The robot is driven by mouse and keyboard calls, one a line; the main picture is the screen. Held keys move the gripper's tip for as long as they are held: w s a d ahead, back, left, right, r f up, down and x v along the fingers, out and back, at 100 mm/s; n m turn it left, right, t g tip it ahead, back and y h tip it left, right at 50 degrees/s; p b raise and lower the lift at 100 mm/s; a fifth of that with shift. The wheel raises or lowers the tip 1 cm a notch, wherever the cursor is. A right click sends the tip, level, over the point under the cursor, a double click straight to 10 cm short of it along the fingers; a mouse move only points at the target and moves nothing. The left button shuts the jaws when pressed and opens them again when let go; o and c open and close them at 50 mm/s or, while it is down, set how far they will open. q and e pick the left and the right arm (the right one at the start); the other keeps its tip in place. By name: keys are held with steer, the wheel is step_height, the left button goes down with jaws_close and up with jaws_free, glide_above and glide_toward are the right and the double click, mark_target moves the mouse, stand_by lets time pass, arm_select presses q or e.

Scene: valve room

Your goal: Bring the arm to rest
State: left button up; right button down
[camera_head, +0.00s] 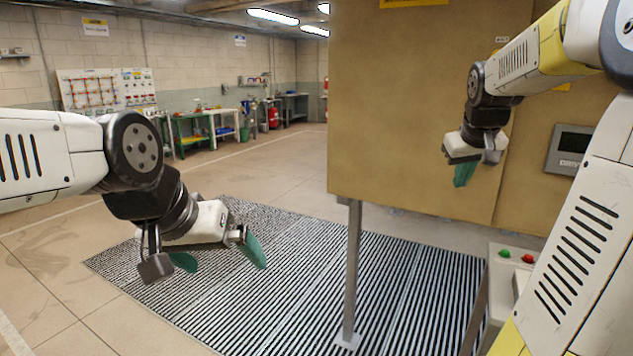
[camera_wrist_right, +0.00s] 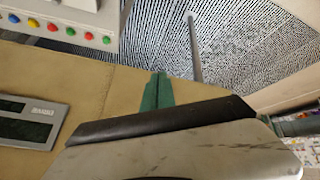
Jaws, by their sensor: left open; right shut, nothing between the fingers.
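My left gripper (camera_head: 218,262) hangs at the left of the head view over the striped floor mat, its green fingers apart and nothing between them. My right gripper (camera_head: 464,174) is in front of the tan cabinet at the right of the head view, its green fingers pointing down and together. In the right wrist view the green fingers (camera_wrist_right: 157,92) lie side by side, with nothing held. My right arm comes in from the upper right. The picture does not show whether the right gripper touches the cabinet.
The tan cabinet (camera_head: 410,110) stands on a grey leg (camera_head: 352,270), with a display panel (camera_head: 572,150) on its face. A button box (camera_head: 512,262) is low at right; its coloured buttons show in the right wrist view (camera_wrist_right: 70,32). The striped mat (camera_head: 290,290) is clear. Workbenches (camera_head: 205,125) stand far back.

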steer(key=s+a+f+y, duration=0.2)
steer(key=s+a+f, duration=0.1)
steer(key=s+a, duration=0.6)
steer(key=s+a+f+y, duration=0.2)
steer(key=s+a, duration=0.8)
steer(key=s, duration=0.2)
steer(key=shift+s+a+f, duration=0.2)
steer(key=shift+s+f, duration=0.05)
steer(key=shift+f, duration=0.15)
steer(key=c, duration=2.1)
jaws_free()
